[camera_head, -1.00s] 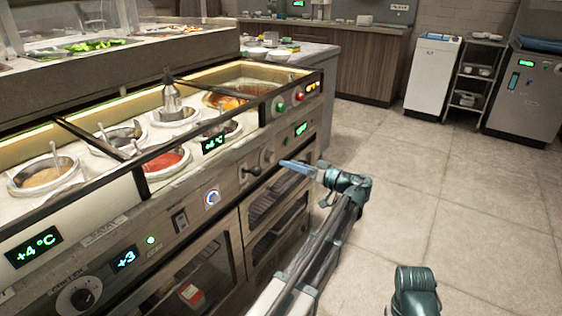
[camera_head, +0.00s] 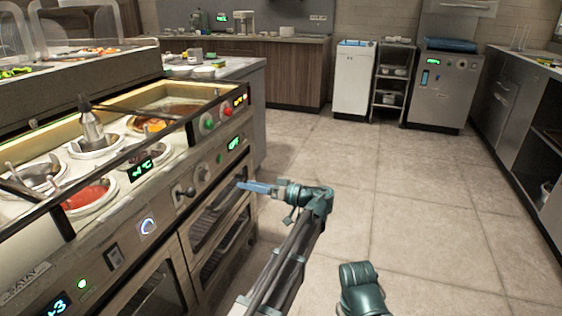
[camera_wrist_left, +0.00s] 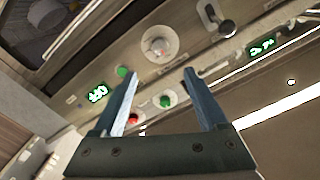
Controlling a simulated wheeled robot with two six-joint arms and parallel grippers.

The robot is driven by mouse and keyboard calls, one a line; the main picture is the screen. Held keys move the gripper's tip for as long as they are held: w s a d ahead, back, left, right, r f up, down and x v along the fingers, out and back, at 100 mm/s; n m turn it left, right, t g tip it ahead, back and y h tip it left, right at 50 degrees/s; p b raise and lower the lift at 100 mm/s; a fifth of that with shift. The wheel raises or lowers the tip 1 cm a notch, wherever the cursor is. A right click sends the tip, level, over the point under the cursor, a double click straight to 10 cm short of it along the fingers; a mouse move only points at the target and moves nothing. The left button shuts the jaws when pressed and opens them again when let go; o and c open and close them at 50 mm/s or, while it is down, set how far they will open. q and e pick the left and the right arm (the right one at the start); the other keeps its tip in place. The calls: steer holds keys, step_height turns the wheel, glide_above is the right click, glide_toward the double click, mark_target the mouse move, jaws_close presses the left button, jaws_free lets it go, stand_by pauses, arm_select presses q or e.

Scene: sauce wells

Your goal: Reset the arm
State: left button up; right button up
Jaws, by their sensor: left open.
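My left gripper (camera_head: 243,186) is in front of the steel counter's oven doors in the head view, with its blue fingers pointing left at the counter. In the left wrist view the left gripper (camera_wrist_left: 158,92) has its two fingers spread apart with nothing between them. The counter's control panel, with a knob (camera_wrist_left: 159,45) and red and green buttons, lies beyond the fingers. A teal part of my other arm (camera_head: 362,290) shows at the bottom of the head view; its gripper is out of frame.
The sauce counter (camera_head: 118,245) with round wells, a red sauce well (camera_head: 90,195) and a bottle (camera_head: 91,125) fills the left. Tiled floor (camera_head: 430,215) is clear in the middle. A white cabinet (camera_head: 353,82), a shelf rack (camera_head: 391,85) and a right-hand counter (camera_head: 535,130) stand farther off.

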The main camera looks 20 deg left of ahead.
arm_select(q)
steer(key=s+d+f+m+g+h+p, duration=0.1)
steer(key=s+d+f+m+h, duration=0.65)
steer(key=s+d+f, duration=0.45)
steer(key=s+d+f+m+g+h+p, duration=0.1)
steer(key=s+d+f+m+h, duration=0.7)
steer(key=s, duration=0.6)
step_height(320, 180, up, 38)
steer(key=d+h+p, duration=0.1)
steer(key=d+p, duration=0.1)
steer(key=p, duration=3.6)
steer(key=shift+d+r, duration=0.2)
steer(key=shift+d, duration=0.2)
steer(key=shift+s+n, duration=0.1)
steer(key=shift+n, duration=0.15)
